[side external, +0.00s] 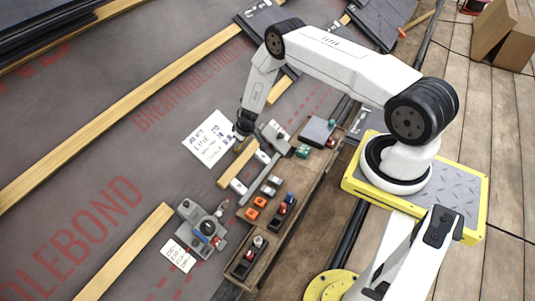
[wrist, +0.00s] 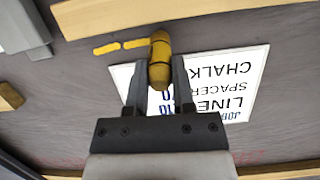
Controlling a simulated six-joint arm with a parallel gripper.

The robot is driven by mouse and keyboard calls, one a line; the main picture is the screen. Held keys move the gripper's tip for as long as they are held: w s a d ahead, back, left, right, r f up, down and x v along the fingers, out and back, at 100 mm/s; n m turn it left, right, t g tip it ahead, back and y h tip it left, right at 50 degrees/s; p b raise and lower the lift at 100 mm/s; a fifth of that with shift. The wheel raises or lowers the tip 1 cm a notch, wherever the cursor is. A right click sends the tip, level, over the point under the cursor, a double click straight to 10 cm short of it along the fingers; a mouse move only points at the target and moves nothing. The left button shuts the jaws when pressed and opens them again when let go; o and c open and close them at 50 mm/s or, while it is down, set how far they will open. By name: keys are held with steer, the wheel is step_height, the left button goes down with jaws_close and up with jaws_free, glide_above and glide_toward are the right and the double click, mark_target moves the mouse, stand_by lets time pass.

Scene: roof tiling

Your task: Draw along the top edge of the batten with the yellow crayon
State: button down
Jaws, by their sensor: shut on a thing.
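My gripper (wrist: 160,85) is shut on the yellow crayon (wrist: 160,62), held between its two fingers. The crayon's far end is close to the near edge of a short wooden batten (wrist: 200,14); I cannot tell whether it touches the surface. Two short yellow strokes (wrist: 122,46) lie on the grey underlay beside that edge, left of the crayon. In the side view, my gripper (side external: 242,134) is at the upper end of the short batten (side external: 237,165), and the crayon is too small to make out.
A white card with writing (wrist: 235,85) lies under the fingers; the card also shows in the side view (side external: 208,140). A long batten (side external: 110,118) crosses the underlay.

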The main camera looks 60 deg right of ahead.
steer(key=shift+a, duration=0.55)
steer(key=shift+a, duration=0.25)
steer(key=shift+a, duration=0.7)
stand_by(0.5)
steer(key=shift+a, duration=0.4)
steer(key=shift+a, duration=1.2)
stand_by(0.6)
steer(key=shift+a, duration=0.35)
steer(key=shift+a, duration=0.3)
steer(key=shift+a, duration=0.3)
steer(key=shift+a, duration=0.25)
